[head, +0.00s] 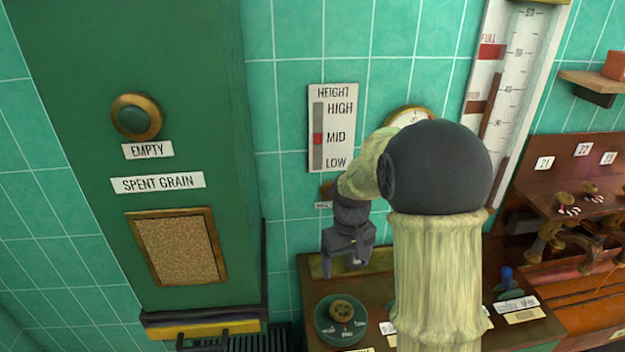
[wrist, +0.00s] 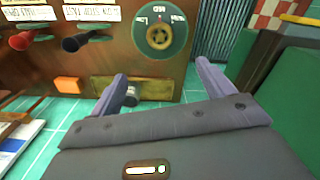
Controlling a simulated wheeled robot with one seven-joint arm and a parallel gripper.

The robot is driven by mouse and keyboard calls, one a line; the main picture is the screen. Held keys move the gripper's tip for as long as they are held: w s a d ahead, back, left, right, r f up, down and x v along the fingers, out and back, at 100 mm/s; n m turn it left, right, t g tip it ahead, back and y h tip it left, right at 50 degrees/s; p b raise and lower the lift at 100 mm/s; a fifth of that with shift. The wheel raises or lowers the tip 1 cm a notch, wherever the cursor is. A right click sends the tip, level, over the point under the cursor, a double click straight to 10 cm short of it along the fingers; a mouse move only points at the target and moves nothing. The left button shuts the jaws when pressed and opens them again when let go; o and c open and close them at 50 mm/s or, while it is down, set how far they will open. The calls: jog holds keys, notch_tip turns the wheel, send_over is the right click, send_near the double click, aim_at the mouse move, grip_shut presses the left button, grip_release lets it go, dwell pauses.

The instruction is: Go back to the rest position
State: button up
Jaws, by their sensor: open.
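My gripper (head: 345,265) hangs above the back left of the brown control desk (head: 450,335), pointing down, in the head view. In the wrist view its two fingers (wrist: 160,85) are spread apart with nothing held between them. Beyond the fingers lies a brass plate with a small grey knob (wrist: 132,97). It cannot be told whether a finger touches it. My pale upper arm hides part of the desk and wall.
A green cabinet (head: 140,60) labelled spent grain stands at the left. The desk carries a round green dial (head: 341,320) and a blue-tipped lever (head: 506,279). A height gauge (head: 332,128) and a tall scale (head: 512,90) hang on the tiled wall. Brown racks (head: 575,200) stand right.

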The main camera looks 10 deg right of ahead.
jog(key=s+m+t, duration=0.2)
jog(key=s+m, duration=0.1)
jog(key=s, duration=1.1)
jog(key=shift+s+t, duration=0.3)
jog(key=shift+s, duration=0.1)
